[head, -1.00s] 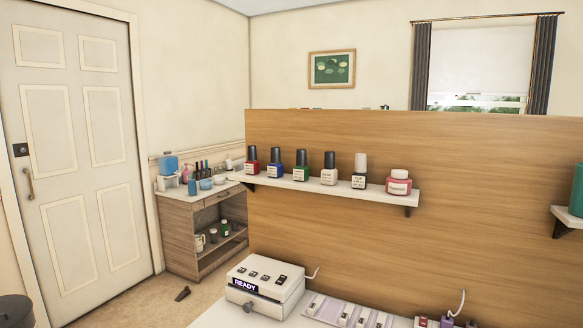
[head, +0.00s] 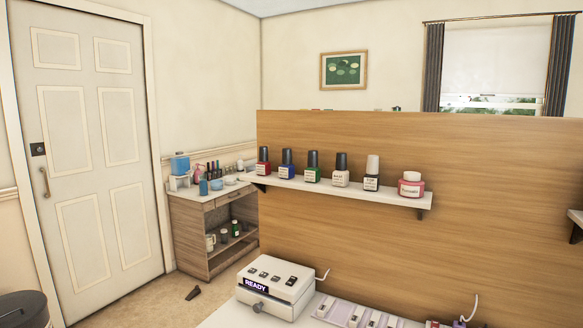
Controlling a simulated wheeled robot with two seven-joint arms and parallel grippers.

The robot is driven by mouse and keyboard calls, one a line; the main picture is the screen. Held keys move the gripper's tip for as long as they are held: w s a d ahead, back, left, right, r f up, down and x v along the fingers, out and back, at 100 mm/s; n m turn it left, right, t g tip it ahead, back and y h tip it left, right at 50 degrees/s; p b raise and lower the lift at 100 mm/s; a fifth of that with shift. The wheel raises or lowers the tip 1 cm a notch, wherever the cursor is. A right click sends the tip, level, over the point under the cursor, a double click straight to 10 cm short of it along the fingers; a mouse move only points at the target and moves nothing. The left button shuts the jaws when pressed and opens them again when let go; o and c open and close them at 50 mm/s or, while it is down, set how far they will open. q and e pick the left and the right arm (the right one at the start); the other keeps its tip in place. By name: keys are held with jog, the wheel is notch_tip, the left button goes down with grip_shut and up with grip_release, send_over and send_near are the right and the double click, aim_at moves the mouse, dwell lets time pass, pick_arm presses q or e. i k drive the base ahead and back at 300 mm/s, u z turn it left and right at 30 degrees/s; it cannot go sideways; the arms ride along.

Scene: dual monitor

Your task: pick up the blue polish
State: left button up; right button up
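The blue polish (head: 287,165) is a small bottle with a black cap. It stands upright on a white wall shelf (head: 345,190) fixed to a wooden partition. A red polish (head: 263,162) stands to its left and a green polish (head: 312,168) to its right, with small gaps between them. Neither of my grippers shows in the head view.
Further right on the shelf are a pale polish (head: 341,171), a white-capped bottle (head: 372,174) and a pink jar (head: 411,185). Below, a white box marked READY (head: 275,284) sits on a counter (head: 222,317). A wooden cabinet (head: 189,234) stands left of the partition.

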aim_at(287, 172)
jog(key=u, duration=0.5)
jog(key=k, duration=0.6)
jog(key=u, duration=1.1)
jog(key=i, duration=0.9)
jog(key=z, duration=0.5)
jog(key=i, duration=1)
jog(key=z, duration=0.9)
